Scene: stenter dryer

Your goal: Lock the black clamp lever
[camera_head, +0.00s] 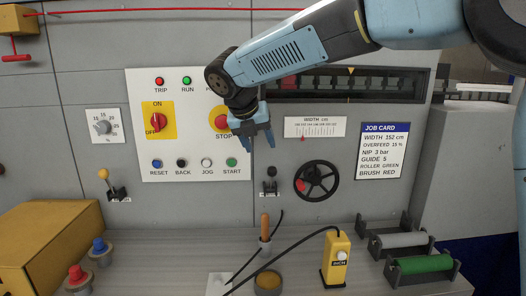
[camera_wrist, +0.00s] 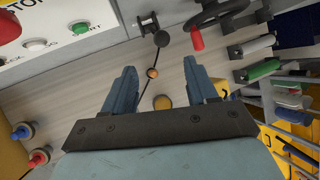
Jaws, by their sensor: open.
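The black clamp lever (camera_head: 271,172) has a round black knob and sits on a small bracket on the grey panel, left of the black handwheel. In the wrist view its knob (camera_wrist: 161,39) shows beyond the fingertips, between their lines, with the bracket just behind it. My gripper (camera_head: 260,141) is open and empty in front of the panel, above the lever and beside the red STOP button. Its two fingers also show in the wrist view (camera_wrist: 160,74), apart from the lever. Nothing hides the knob.
The black handwheel (camera_head: 317,181) with a red handle is close to the lever's right. A yellow-knobbed lever (camera_head: 104,174) is far left. On the shelf below stand a wooden-handled tool (camera_head: 265,227), a yellow pendant (camera_head: 336,258) with a black cable, and white and green rollers (camera_head: 420,265).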

